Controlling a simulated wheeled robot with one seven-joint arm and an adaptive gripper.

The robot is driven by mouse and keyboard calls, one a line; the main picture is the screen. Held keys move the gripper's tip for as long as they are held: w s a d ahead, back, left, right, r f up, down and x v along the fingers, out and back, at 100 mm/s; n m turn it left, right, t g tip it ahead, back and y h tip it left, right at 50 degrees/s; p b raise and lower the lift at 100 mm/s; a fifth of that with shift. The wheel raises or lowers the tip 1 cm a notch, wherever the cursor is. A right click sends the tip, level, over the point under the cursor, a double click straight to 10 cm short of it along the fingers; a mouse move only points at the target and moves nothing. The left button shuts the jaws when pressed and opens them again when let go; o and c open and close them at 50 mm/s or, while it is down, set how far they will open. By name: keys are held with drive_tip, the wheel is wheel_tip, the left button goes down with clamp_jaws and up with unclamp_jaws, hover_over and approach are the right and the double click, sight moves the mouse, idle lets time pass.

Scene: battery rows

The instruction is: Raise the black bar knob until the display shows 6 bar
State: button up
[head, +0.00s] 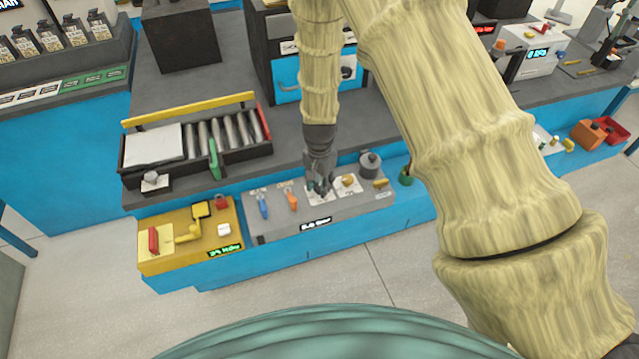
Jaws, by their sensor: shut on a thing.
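The grey control panel (274,226) carries a small black display (316,223) on its front edge. Its white text ends in "bar"; the digits are too small to read surely. My gripper (320,194) points down at the panel and is shut on a dark knob over a white plate. I take this for the black bar knob; the fingers hide most of it, so its turn cannot be told. A larger dark grey round knob (370,164) stands apart, to the right of my gripper.
A yellow panel (187,245) is further left. A roller tray (262,155) stands behind. My arm covers the right middle.

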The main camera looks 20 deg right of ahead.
sight(320, 186)
drive_tip(key=shift+w, duration=0.1)
drive_tip(key=o, duration=1.1)
drive_tip(key=shift+c, duration=0.2)
drive_tip(key=shift+r, duration=0.15)
wheel_tip(320, 186, up, 12)
idle(0.3)
